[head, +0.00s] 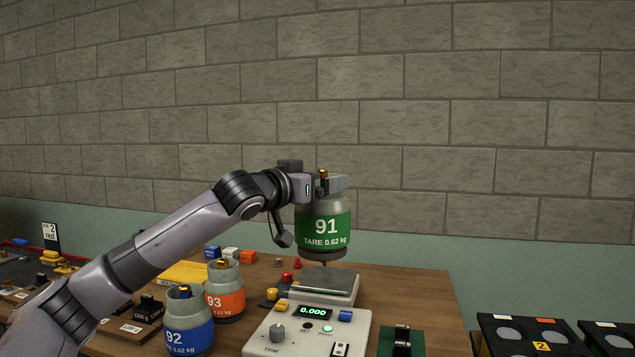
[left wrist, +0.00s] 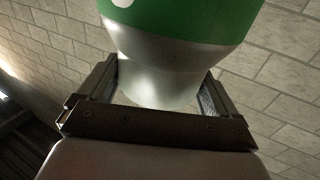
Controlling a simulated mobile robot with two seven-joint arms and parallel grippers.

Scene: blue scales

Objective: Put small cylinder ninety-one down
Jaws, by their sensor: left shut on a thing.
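Cylinder ninety-one (head: 325,228) is grey with a green band reading "91 TARE 0.62 kg". My left gripper (head: 325,184) is shut on it near its top, below the brass valve. The cylinder hangs upright above the scale's grey plate (head: 322,284), with a small gap seeming to show under its base. The scale's display reads 0.000. In the left wrist view the fingers of my left gripper (left wrist: 160,95) flank the grey neck of cylinder ninety-one (left wrist: 165,60). My right gripper is not in view.
Cylinder 93 (head: 225,295) with an orange band and cylinder 92 (head: 189,328) with a blue band stand left of the scale housing (head: 285,345). Small coloured weights (head: 287,277) lie beside the plate. Bare wooden table (head: 420,295) shows to the right. Black trays (head: 515,330) stand at far right.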

